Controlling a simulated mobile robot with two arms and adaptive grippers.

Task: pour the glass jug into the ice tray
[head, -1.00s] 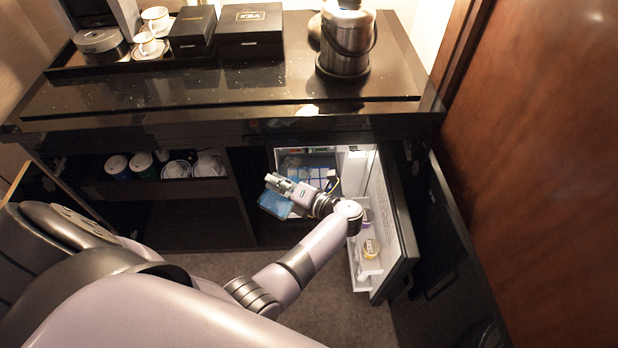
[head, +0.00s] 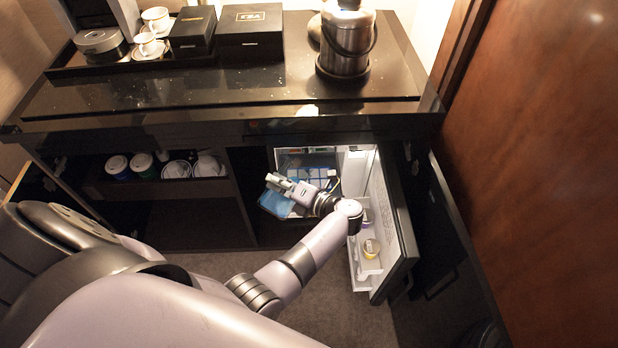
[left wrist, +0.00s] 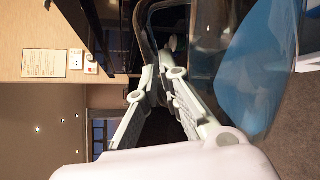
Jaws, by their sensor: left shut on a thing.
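My left gripper (head: 278,183) is shut on the handle of the glass jug (head: 272,205) in front of the open fridge. The jug holds blue liquid and looks tilted. In the left wrist view, the fingers (left wrist: 160,85) close around the handle, and the jug (left wrist: 250,75) with its blue liquid fills the upper right. A blue-and-white gridded thing, seemingly the ice tray (head: 311,173), lies inside the fridge behind my left gripper; my wrist hides part of it. I cannot tell whether liquid is leaving the jug. My right gripper is not in view.
The fridge door (head: 398,225) stands open on the right, with small containers (head: 371,248) on its shelf. The dark counter (head: 220,95) overhangs the fridge and carries a metal flask (head: 346,45), boxes and cups. A cup shelf (head: 165,188) is at left.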

